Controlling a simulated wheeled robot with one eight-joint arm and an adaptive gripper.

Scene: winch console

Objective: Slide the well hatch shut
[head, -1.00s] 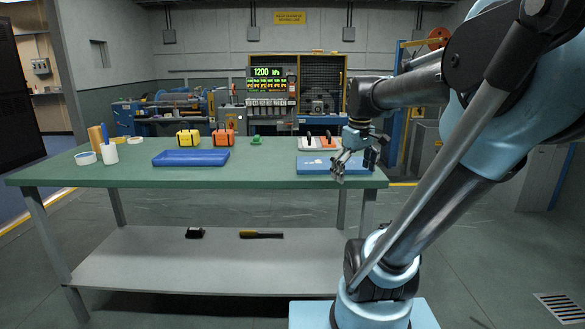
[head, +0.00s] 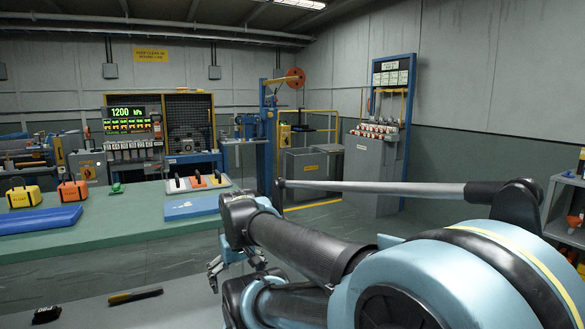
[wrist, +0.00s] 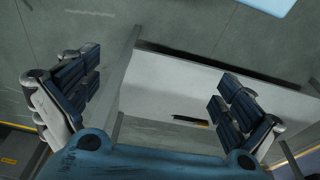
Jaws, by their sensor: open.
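I cannot make out the well hatch for certain in either view. A low grey metal housing (head: 313,172) with a small yellow label stands on the floor beyond the bench, beside a yellow rail; whether it carries the hatch I cannot tell. My gripper (head: 232,268) is low at the right end of the green bench in the head view, partly hidden by my own arm. In the wrist view my gripper (wrist: 158,98) is open, its dark padded fingers wide apart with nothing between them. It is well apart from the housing.
The green bench (head: 130,232) holds a blue tray (head: 38,219), yellow and orange blocks, and a blue board (head: 192,207). Its lower shelf (wrist: 165,90) carries a dark-handled tool (wrist: 190,120). Shelving (head: 567,215) stands at far right. Floor is open between bench and wall cabinet (head: 372,170).

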